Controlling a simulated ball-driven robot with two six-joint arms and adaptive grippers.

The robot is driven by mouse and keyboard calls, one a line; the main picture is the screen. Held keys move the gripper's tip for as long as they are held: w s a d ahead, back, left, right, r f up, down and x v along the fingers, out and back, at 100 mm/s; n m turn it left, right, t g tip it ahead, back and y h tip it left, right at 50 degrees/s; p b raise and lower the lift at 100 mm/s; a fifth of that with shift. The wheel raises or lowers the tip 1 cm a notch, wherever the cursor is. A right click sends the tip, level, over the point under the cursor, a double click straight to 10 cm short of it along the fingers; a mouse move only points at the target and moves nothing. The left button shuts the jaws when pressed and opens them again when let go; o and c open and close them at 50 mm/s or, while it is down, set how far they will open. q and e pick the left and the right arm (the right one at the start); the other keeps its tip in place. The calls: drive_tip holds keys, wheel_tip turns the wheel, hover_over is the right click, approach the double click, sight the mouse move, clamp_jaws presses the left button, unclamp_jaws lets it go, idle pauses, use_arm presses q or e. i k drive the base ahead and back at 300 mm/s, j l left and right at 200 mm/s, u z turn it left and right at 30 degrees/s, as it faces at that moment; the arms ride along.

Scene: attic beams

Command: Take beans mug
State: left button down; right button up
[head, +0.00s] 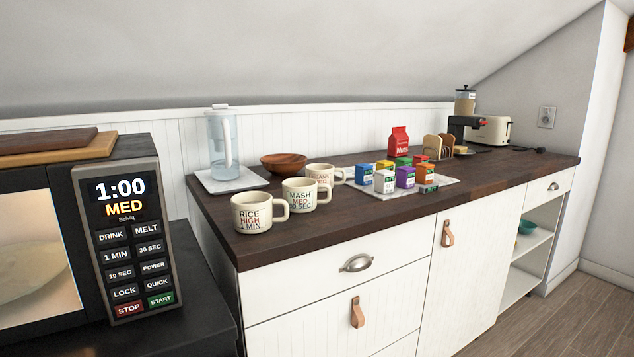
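Three cream mugs stand in a slanting row on the left part of the dark wooden counter (390,205). The front mug (253,212) reads "RICE HIGH 1 MIN". The middle mug (300,195) reads "MASH MED 30 SEC". The rear mug (320,171) has red lettering, partly hidden by the middle mug; its top word seems to end in "ANS", which fits beans. All three handles point right. Neither of my grippers is in view.
A black microwave (130,240) at the left shows "1:00 MED". Behind the mugs are a water jug (222,145) on a white board and a wooden bowl (285,163). Several small coloured boxes (385,181) sit on a white tray (440,182) to the right. The counter front is clear.

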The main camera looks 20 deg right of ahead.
sight(322, 172)
drive_tip(key=u, duration=0.2)
drive_tip(key=i+l+u, duration=0.15)
drive_tip(key=l+u, duration=0.65)
drive_tip(key=l, duration=0.25)
